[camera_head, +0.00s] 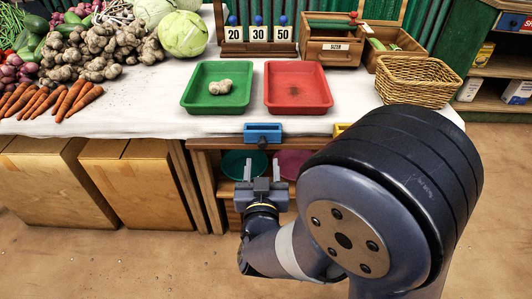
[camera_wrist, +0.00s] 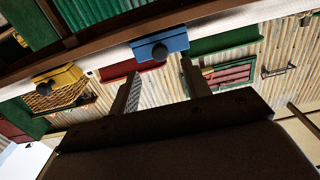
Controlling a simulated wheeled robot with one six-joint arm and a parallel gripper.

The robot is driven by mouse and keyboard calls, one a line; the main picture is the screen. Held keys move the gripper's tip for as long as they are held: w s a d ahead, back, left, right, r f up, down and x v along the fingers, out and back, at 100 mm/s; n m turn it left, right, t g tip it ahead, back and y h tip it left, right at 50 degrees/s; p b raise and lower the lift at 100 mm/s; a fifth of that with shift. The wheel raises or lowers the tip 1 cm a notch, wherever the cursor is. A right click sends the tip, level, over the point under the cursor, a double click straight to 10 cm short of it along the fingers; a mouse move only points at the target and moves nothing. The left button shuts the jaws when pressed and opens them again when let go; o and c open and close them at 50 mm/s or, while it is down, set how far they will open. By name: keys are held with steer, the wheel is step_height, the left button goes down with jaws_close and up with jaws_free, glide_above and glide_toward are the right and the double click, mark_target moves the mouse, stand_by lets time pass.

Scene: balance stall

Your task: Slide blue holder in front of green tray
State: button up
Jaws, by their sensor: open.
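The blue holder (camera_head: 263,133), a small box with a dark round knob, is at the front edge of the table, just right of the green tray's front. It also shows in the wrist view (camera_wrist: 160,46), beyond my fingertips. The green tray (camera_head: 197,107) lies on the white cloth with a pale potato-like lump (camera_head: 220,87) in it. My gripper (camera_head: 263,165) is open and empty, below and in front of the blue holder and apart from it. In the wrist view its two fingers (camera_wrist: 158,75) stand apart with nothing between them.
A red tray (camera_head: 326,98) lies right of the green one. A yellow holder (camera_head: 340,129) is at the table edge to the right, partly hidden by my arm. A wicker basket (camera_head: 417,82) stands at the right. Vegetables fill the left. A shelf with bowls (camera_head: 238,160) is under the edge.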

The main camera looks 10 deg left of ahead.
mark_target(262, 147)
steer(key=x, duration=0.6)
steer(key=shift+b, duration=0.35)
steer(key=shift+c, duration=0.4)
jaws_close()
